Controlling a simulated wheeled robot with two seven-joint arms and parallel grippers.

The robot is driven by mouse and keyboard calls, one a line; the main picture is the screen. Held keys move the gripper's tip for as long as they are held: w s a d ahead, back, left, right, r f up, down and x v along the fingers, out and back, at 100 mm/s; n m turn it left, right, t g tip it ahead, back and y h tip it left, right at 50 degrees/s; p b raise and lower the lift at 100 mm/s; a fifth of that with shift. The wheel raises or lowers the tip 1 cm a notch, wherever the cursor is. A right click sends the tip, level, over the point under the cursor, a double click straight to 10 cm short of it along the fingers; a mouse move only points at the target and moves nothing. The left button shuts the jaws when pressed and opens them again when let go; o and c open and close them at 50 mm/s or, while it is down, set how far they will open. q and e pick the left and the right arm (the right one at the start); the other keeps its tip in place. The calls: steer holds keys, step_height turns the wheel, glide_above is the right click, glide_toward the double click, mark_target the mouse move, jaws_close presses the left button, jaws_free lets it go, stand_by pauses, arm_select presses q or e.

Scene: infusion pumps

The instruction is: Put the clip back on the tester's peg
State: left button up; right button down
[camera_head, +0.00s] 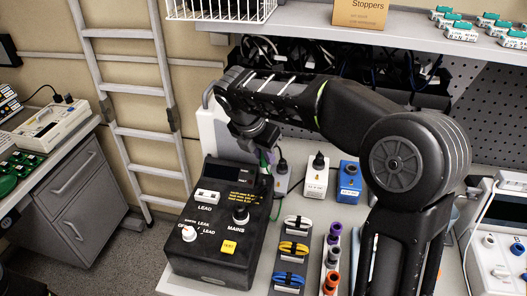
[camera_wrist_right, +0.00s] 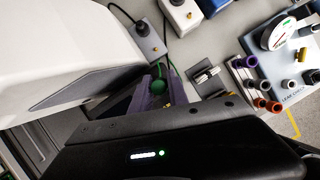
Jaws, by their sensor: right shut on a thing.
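The tester (camera_head: 218,222) is a black box with a sloped panel marked LEAD, MAINS and TEST, left of centre in the head view. My right gripper (camera_head: 266,160) is above its back right corner, shut on the green clip (camera_wrist_right: 158,86). In the right wrist view the clip shows between the purplish fingers (camera_wrist_right: 152,100). A thin green lead (camera_wrist_right: 170,50) runs from the clip; part of it also hangs beside the tester in the head view (camera_head: 276,208). I cannot make out the tester's peg. My left gripper is out of view.
A white housing (camera_head: 213,128) stands behind the tester, close to the gripper. Grey (camera_head: 282,180), white (camera_head: 316,181) and blue (camera_head: 348,184) boxes with black plugs stand to the right. Coiled leads (camera_head: 293,248) and coloured cylinders (camera_head: 333,256) fill the front. A shelf (camera_head: 400,36) overhangs the back.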

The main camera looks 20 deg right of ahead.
steer(key=shift+f+b, duration=2.3)
steer(key=shift+f, duration=0.05)
steer(key=shift+r, duration=0.1)
steer(key=shift+f+p, duration=0.2)
steer(key=shift+p, duration=0.35)
steer(key=shift+f+b, duration=0.3)
steer(key=shift+f, duration=0.75)
steer(key=c, duration=1.2)
jaws_free()
steer(key=shift+c, duration=0.2)
steer(key=shift+o, duration=0.3)
steer(key=shift+r, duration=0.1)
